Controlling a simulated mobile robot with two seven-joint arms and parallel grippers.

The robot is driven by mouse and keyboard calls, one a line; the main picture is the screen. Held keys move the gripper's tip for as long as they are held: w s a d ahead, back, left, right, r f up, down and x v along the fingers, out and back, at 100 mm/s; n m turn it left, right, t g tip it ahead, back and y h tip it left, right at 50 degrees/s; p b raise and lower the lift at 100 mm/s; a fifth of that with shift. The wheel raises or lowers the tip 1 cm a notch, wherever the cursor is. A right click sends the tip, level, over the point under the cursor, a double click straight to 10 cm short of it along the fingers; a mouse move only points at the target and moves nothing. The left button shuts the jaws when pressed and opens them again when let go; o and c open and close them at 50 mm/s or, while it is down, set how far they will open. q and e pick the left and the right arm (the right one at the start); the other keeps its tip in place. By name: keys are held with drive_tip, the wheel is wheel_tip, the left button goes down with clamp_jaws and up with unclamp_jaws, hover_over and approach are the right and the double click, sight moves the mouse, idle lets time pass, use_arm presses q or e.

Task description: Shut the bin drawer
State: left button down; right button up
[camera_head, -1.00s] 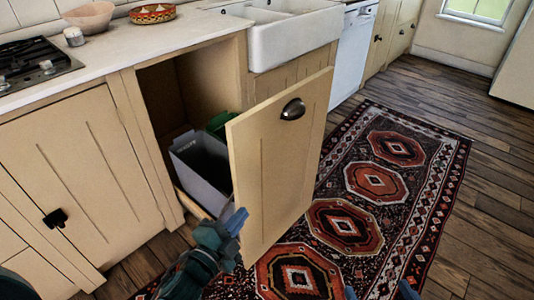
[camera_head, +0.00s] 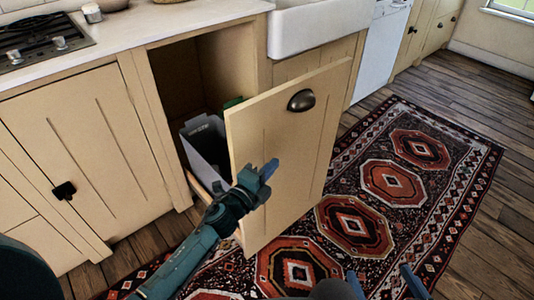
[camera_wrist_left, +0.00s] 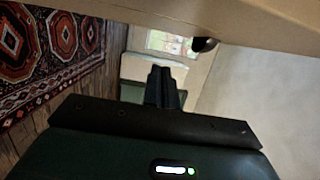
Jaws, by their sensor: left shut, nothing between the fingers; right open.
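The bin drawer (camera_head: 290,150) stands pulled out of the cabinet, its cream front panel facing the rug. A dark cup handle (camera_head: 301,100) sits near the panel's top; it also shows in the left wrist view (camera_wrist_left: 205,44). Behind the panel are a grey bin (camera_head: 207,150) and a sliver of a green bin (camera_head: 232,103), both partly hidden. My left gripper (camera_head: 268,170) is shut and empty, in front of the panel's outer face near its left edge, below the handle. I cannot tell whether it touches. My right gripper (camera_head: 384,284) is open at the bottom edge, over the rug.
A patterned rug (camera_head: 350,226) covers the wooden floor in front of the drawer. A closed cabinet door (camera_head: 85,150) is left of the opening. The counter (camera_head: 140,35) above carries a stove (camera_head: 40,40) and a white sink (camera_head: 320,28). The floor at right is clear.

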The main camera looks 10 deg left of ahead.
sight(267, 153)
use_arm(q)
drive_tip(key=w, duration=0.2)
drive_tip(key=w+a, duration=0.1)
drive_tip(key=w, duration=0.1)
drive_tip(key=shift+w+a, duration=0.15)
drive_tip(key=shift+w, duration=0.1)
drive_tip(key=shift+w+a, duration=0.3)
drive_tip(key=shift+a, duration=0.1)
use_arm(e)
drive_tip(key=shift+w+a+f, duration=0.1)
drive_tip(key=shift+a+f, duration=0.1)
drive_tip(key=shift+f, duration=0.2)
